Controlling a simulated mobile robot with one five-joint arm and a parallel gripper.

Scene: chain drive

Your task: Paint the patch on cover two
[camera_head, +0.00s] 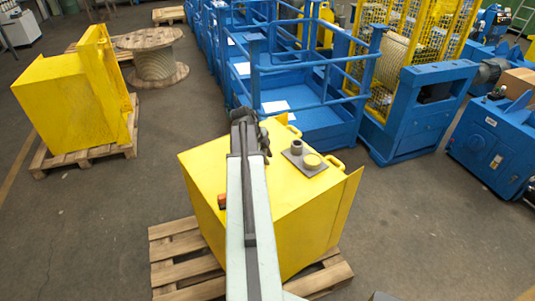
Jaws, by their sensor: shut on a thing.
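A yellow box-shaped cover (320,205) sits on a wooden pallet directly in front of me. A second yellow cover (75,105) stands on another pallet at the left. I see no number on either, and I cannot make out a patch. My arm reaches over the near cover and hides part of its top. My dark gripper (262,140) is at the far end of the arm, above the near cover's far edge. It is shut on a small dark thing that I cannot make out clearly. A grey plate (312,171) on the cover's top right carries a small grey cup (296,147) and a round yellow piece (312,161).
A small orange-and-dark item (221,201) lies at the cover's left, partly behind my arm. Blue railed platforms (325,125) stand close behind the near cover. A wooden cable reel (153,62) is at the upper left. The floor between the two covers is clear.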

